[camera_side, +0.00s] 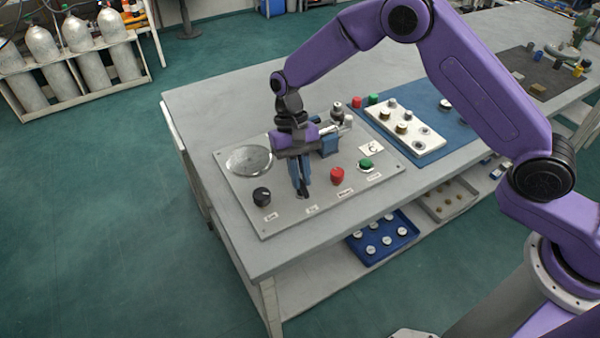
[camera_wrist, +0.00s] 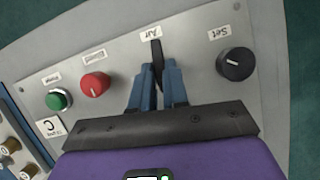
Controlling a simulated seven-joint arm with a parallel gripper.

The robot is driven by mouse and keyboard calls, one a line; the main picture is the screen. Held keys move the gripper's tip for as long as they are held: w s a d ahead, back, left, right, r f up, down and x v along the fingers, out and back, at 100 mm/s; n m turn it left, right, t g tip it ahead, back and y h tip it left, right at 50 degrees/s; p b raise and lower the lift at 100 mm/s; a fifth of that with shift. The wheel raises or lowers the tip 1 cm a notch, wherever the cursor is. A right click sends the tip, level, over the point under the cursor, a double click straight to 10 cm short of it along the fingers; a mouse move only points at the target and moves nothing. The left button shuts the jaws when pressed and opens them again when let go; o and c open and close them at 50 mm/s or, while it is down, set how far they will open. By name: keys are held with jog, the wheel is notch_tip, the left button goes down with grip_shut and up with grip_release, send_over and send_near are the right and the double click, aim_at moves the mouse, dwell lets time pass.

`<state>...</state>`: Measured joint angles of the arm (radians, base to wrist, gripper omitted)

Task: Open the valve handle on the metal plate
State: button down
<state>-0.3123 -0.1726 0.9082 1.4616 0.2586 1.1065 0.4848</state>
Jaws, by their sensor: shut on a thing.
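The metal plate (camera_side: 240,190) lies on the grey bench, and its grey surface also fills much of the wrist view (camera_wrist: 120,58). The valve handle (camera_wrist: 156,50) is a slim black lever beside the label "Air". My gripper (camera_wrist: 158,68) is shut on it, with one blue finger on each side. In the side view my gripper (camera_side: 303,190) points down at the plate, and the fingers hide most of the handle.
A white block with fittings (camera_side: 420,143) lies on a blue mat to the right.

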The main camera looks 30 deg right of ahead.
jog(key=c, duration=1.1)
grip_release()
jog(key=shift+v, duration=8.7)
jog(key=shift+d, duration=0.1)
